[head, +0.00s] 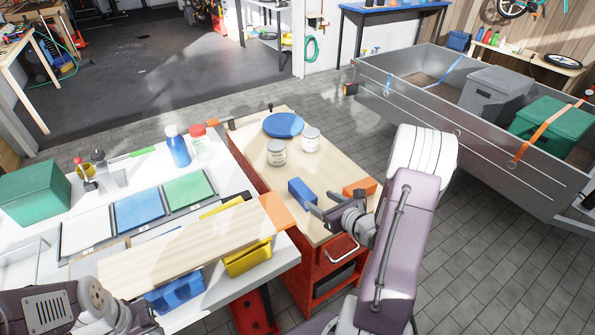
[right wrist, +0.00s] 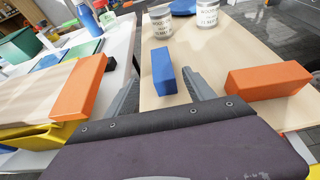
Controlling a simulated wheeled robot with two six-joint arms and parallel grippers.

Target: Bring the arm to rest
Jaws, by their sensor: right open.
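My right gripper (head: 312,214) is over the wooden top of the red cart (head: 262,160), open, with nothing between its fingers. Its two spread fingers also show in the right wrist view (right wrist: 166,92). A blue block (head: 300,192) lies on the cart top just beyond the fingertips, and in the right wrist view the blue block (right wrist: 163,72) appears in the gap between them. An orange block (head: 360,188) sits beside the gripper on the cart top. Part of my left arm shows at the bottom left of the head view; its gripper is not visible.
Two labelled cans (head: 277,152) and a blue disc (head: 284,125) stand farther back on the cart. The white bench (head: 100,190) at left holds a wooden board (head: 190,245), coloured panels, bottles and yellow and blue bins. A metal trailer (head: 420,90) stands at right; tiled floor lies between.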

